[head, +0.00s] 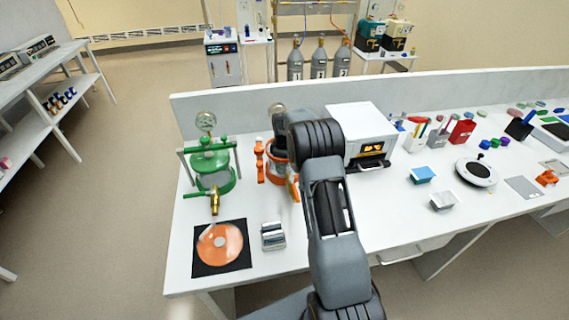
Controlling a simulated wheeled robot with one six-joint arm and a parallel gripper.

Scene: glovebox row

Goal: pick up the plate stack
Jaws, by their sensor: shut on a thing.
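My arm rises from the bottom middle and bends over the bench beside the orange apparatus (274,173). Its end is hidden behind its own links, so I cannot see my gripper's fingers or anything between them. I cannot pick out a plate stack with certainty. A small silver, block-shaped thing (272,236) stands on the white bench (285,262), left of my arm and apart from it. An orange disc (220,243) lies on a black square mat (203,267) at the bench's left end.
A green apparatus (210,162) with a gauge stands at left. A white box with a lit display (362,128) is behind my arm. A blue box (422,174), a pale box (443,200) and a round device (476,172) stand right. A low wall (480,85) runs behind.

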